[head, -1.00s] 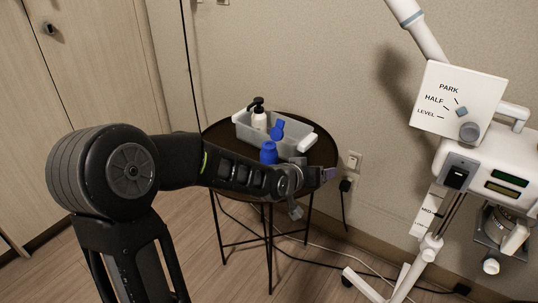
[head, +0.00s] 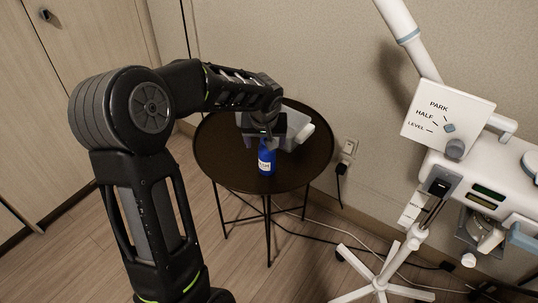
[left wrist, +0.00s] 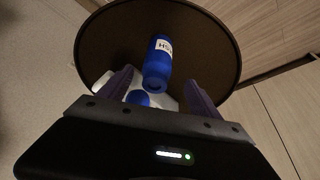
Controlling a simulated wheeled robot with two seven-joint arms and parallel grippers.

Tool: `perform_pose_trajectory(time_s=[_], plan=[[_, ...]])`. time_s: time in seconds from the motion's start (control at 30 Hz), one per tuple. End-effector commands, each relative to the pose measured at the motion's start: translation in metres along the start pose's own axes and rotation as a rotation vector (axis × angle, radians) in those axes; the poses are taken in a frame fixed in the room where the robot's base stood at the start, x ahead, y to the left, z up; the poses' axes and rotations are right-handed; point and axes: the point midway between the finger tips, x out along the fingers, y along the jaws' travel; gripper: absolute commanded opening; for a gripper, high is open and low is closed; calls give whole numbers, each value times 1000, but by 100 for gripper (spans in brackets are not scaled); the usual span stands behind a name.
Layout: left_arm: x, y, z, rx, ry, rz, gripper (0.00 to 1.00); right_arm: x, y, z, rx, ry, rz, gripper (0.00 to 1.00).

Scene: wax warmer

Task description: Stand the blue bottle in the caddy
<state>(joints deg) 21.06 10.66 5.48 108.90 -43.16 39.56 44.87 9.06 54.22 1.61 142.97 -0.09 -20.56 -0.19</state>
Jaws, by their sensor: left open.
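The blue bottle (head: 266,162), with a white label, stands upright on the dark round table in front of the caddy. It also shows in the left wrist view (left wrist: 158,62). The grey caddy (head: 298,133) with white end handles is mostly hidden behind my left gripper in the head view. My left gripper (head: 266,137) is open above and just behind the bottle. In the left wrist view its fingers (left wrist: 160,88) are spread, with the bottle lying between their lines; whether they touch it I cannot tell. A second blue item (left wrist: 138,98) shows at the caddy.
The round table (head: 222,160) has free room left and front of the bottle. A white wheeled stand (head: 448,165) with a PARK/HALF/LEVEL panel is at the right. A wall outlet (head: 349,148) and cables are behind the table.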

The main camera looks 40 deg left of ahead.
Motion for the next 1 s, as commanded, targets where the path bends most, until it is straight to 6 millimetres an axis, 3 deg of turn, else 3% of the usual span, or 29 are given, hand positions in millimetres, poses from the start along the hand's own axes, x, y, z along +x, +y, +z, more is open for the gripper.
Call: perform_pose_trajectory(time_s=[0.23,0.5,0.83,1.0], plan=[[2,0,1,0,-1,1,73,1,0,0,1,-1,0,36],[26,1,1,0,-2,1,73,2,1,0,1,0,0,36],[29,1,1,1,-1,2,73,1,1,0,1,0,0,36],[47,4,2,1,-4,2,73,0,0,0,1,0,0,36]])
